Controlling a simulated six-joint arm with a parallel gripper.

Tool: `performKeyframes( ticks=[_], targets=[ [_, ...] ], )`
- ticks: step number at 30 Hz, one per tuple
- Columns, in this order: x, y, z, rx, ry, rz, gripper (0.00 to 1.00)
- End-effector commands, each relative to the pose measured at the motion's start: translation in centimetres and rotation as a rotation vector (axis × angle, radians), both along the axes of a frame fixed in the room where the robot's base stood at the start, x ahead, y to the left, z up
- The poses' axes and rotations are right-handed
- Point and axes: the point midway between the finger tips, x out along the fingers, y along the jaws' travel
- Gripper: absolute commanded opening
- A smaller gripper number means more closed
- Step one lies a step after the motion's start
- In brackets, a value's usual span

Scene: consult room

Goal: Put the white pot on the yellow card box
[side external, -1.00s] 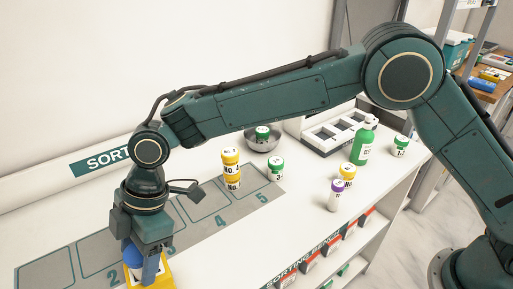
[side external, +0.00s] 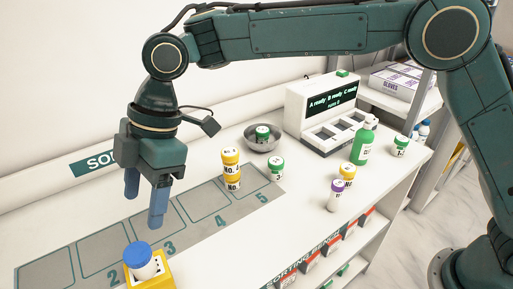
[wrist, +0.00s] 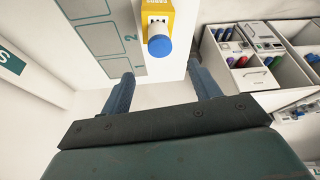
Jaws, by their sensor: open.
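The white pot (side external: 145,269) with a blue lid stands on the yellow card box (side external: 166,283) at the front edge of the bench, low in the side view.
A grey mat (side external: 205,243) with numbered squares runs along the bench. Two stacked yellow-lidded pots (side external: 232,170), a green-lidded pot (side external: 276,170), a metal bowl (side external: 262,144), a purple-lidded pot (side external: 335,198) and a green bottle (side external: 363,142) stand further right. The squares near my gripper are clear.

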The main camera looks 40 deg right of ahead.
Motion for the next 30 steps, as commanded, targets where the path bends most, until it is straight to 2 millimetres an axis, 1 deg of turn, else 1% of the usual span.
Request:
performKeyframes(
  ticks=[5,22,26,29,30],
  targets=[
    [0.1,-0.2,0.4,-0.001,0.001,-0.002,0.62],
    [0.1,-0.4,0.6,-0.001,0.0,-0.008,0.62],
    [0.2,-1.4,1.3,0.0,-0.002,-0.04,0.62],
    [0.4,-2.9,2.3,0.0,-0.004,-0.093,0.62],
    [0.5,-3.7,2.9,0.001,-0.004,-0.12,0.62]
  ],
)
